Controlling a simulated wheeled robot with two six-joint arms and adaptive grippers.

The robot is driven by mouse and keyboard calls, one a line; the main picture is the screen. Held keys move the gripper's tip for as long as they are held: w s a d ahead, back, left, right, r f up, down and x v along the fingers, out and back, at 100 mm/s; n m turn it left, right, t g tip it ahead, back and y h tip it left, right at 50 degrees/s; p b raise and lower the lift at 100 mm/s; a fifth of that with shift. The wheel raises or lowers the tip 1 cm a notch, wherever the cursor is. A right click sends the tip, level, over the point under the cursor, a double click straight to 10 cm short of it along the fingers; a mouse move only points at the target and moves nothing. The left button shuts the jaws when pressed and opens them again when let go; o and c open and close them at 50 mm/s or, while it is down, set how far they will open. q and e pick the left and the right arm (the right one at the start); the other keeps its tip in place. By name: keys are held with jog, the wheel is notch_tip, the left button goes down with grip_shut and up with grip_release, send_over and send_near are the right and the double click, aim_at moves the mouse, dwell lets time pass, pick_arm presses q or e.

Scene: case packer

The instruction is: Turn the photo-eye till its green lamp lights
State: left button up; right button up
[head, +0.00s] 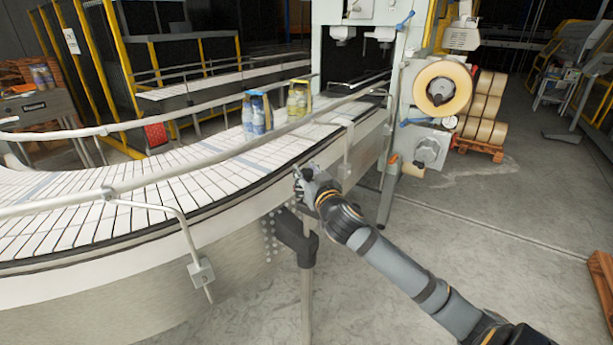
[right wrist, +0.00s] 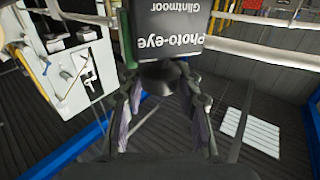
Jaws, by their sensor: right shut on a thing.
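The photo-eye (right wrist: 168,28) is a dark box with upside-down white lettering, at the top of the right wrist view. Its round dark base (right wrist: 163,76) sits below it, between my fingers. My right gripper (right wrist: 163,100) is shut on the photo-eye at this lower part. In the head view my right gripper (head: 306,188) is at the conveyor's outer side and largely hides the photo-eye. A green strip shows along the box's left edge in the wrist view; I cannot tell whether it is a lit lamp. My left gripper is not in view.
The curved conveyor (head: 150,190) with its guard rail runs beside my gripper. Bottle packs (head: 257,112) stand on it before the machine (head: 355,45). A dark bracket (head: 298,240) on a post is just below my gripper.

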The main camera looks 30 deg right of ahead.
jog(key=m+g+h+b, duration=0.1)
jog(key=h, duration=0.1)
jog(key=m+g+h+b, duration=0.1)
jog(key=m+h+b, duration=0.1)
jog(key=m+g+h+b, duration=0.1)
jog(key=h, duration=0.1)
jog(key=shift+a+f+m+h, duration=0.1)
jog(key=shift+f+m+h, duration=0.2)
jog(key=shift+r+m+g+h+b, duration=0.2)
jog(key=shift+m+g+h+b, duration=0.6)
jog(key=shift+h+b, duration=0.3)
jog(key=o, duration=1.2)
jog(key=shift+r, duration=0.1)
notch_tip(320, 180, up, 10)
jog(key=shift+f, duration=0.1)
